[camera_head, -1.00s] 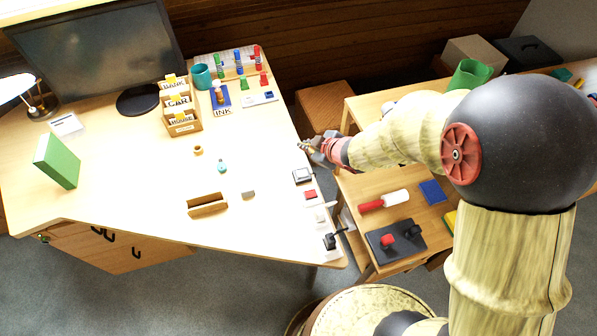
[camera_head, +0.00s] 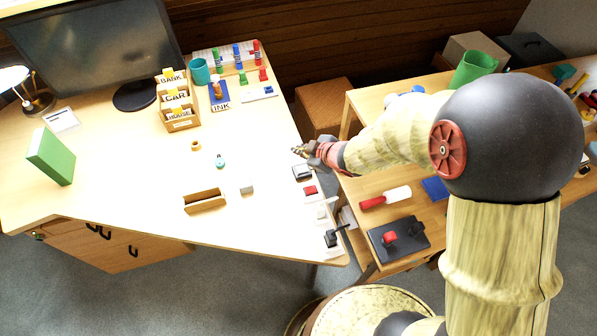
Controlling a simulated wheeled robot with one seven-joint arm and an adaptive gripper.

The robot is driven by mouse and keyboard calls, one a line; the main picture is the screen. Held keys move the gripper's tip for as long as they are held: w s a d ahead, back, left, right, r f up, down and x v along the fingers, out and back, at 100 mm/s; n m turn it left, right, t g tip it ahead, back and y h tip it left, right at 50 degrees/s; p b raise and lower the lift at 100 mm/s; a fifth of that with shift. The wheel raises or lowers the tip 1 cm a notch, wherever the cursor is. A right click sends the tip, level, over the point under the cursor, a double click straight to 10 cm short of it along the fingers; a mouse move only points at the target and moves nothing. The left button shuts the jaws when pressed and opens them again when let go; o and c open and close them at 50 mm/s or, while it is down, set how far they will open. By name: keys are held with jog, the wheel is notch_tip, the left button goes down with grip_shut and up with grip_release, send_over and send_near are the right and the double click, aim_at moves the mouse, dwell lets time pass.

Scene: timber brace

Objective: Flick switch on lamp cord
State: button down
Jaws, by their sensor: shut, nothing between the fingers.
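The desk lamp (camera_head: 38,103) stands at the far left of the desk, with a bright white shade and a dark base. I cannot make out its cord or a switch on it. Along the desk's right edge sits a row of small controls: a grey-and-dark one (camera_head: 302,173), a red one (camera_head: 310,191), a white one (camera_head: 321,212) and a black lever (camera_head: 331,239). Which, if any, belongs to the lamp cord cannot be told. My gripper (camera_head: 297,151) is shut and empty, at the desk's right edge just beyond the grey-and-dark control. Contact cannot be told.
The desk (camera_head: 130,170) carries a monitor (camera_head: 100,50), a wooden card sorter (camera_head: 180,126), a green book (camera_head: 50,157) and a wooden tray (camera_head: 204,205). A side table (camera_head: 375,180) with a red-and-white roller (camera_head: 385,197) stands right. The desk's middle is mostly clear.

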aim_at(299, 169)
jog(key=shift+s+a+f+b, duration=0.1)
jog(key=shift+a+f+b, duration=0.1)
jog(key=shift+f+b, duration=1.15)
jog(key=shift+a+f+b, duration=0.2)
jog(key=shift+f+b, duration=0.85)
jog(key=shift+f, duration=0.5)
jog(key=shift+f, duration=0.1)
jog(key=shift+f, duration=0.25)
jog(key=shift+a+f+b, duration=0.1)
jog(key=shift+f+b, duration=0.25)
jog(key=shift+b, duration=0.1)
jog(key=shift+r, duration=0.15)
jog(key=shift+r+p, duration=0.65)
jog(key=shift+p, duration=0.2)
jog(key=r+p, duration=0.3)
jog(key=d+r+p, duration=0.1)
jog(key=r+p, duration=0.1)
jog(key=shift+f, duration=0.1)
